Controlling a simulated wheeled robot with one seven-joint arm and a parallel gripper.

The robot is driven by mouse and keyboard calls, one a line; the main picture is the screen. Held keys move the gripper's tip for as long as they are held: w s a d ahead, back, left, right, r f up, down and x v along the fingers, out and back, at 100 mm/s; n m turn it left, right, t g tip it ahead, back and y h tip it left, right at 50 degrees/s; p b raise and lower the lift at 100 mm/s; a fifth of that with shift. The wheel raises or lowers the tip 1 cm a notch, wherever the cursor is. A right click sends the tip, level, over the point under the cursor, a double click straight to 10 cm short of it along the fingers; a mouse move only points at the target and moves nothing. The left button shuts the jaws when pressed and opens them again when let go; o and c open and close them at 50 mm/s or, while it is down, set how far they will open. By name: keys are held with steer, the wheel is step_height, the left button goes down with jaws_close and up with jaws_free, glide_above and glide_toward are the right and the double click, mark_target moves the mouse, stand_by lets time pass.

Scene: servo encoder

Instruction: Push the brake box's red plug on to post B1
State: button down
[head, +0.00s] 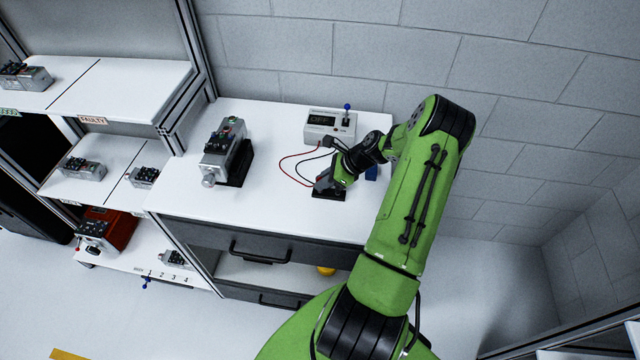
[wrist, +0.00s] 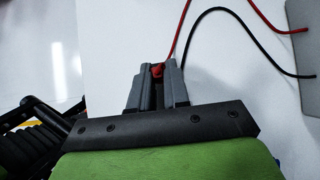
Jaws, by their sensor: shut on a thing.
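A grey motor unit (head: 224,148) with terminals on top sits on a black stand to the left. I cannot make out post B1.
The white bench top (head: 270,215) is clear between the motor unit and my gripper, except for the leads. Shelves with several motor units and a red box (head: 107,230) stand left. A block wall is behind.

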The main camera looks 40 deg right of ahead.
steer(key=shift+r, duration=0.1)
step_height(320, 180, up, 5)
steer(key=p, duration=0.4)
stand_by(0.4)
